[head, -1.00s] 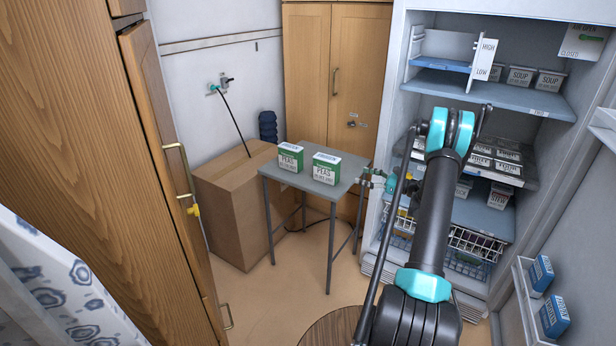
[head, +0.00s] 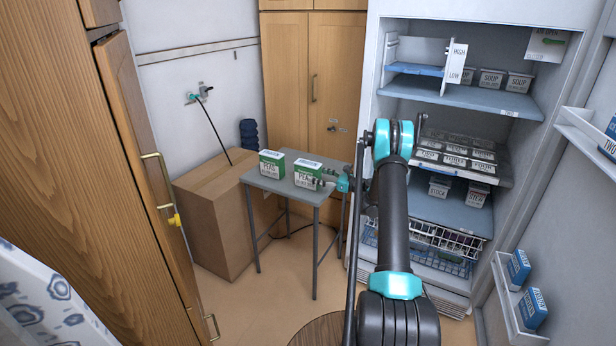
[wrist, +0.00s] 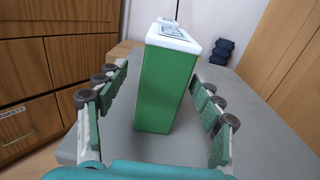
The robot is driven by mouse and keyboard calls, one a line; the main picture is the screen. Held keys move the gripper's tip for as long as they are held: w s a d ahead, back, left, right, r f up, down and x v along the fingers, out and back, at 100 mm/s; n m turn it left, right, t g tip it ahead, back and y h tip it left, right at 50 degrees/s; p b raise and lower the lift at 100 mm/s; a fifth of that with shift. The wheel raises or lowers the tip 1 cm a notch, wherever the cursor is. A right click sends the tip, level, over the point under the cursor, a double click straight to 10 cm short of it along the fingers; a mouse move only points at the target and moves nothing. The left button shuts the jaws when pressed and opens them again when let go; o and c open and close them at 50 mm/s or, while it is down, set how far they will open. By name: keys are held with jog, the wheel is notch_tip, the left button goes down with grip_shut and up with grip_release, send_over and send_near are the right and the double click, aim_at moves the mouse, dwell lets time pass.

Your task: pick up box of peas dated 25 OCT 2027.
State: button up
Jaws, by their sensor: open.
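Two green and white boxes of peas stand upright on a small grey table (head: 328,189): a left box (head: 271,165) and a right box (head: 304,172). Their date print is too small to read, so I cannot tell which says 25 OCT 2027. My gripper (head: 325,178) is at the right box, coming from its right side. In the wrist view my gripper (wrist: 160,80) is open, with a padded finger on each side of a green box (wrist: 166,90). Gaps show between the box and both fingers.
A cardboard carton (head: 212,222) stands left of and behind the table. An open fridge (head: 465,95) with soup tubs and trays is at the right. A wooden cabinet (head: 338,90) is behind, and a wooden door (head: 125,150) is at the near left.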

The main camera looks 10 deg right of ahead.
aim_at(308, 171)
jog(key=shift+r+x, duration=0.1)
jog(key=shift+x, duration=1.2)
jog(key=shift+r+x, duration=0.15)
jog(key=shift+x, duration=1.15)
jog(key=shift+w, duration=0.15)
grip_shut()
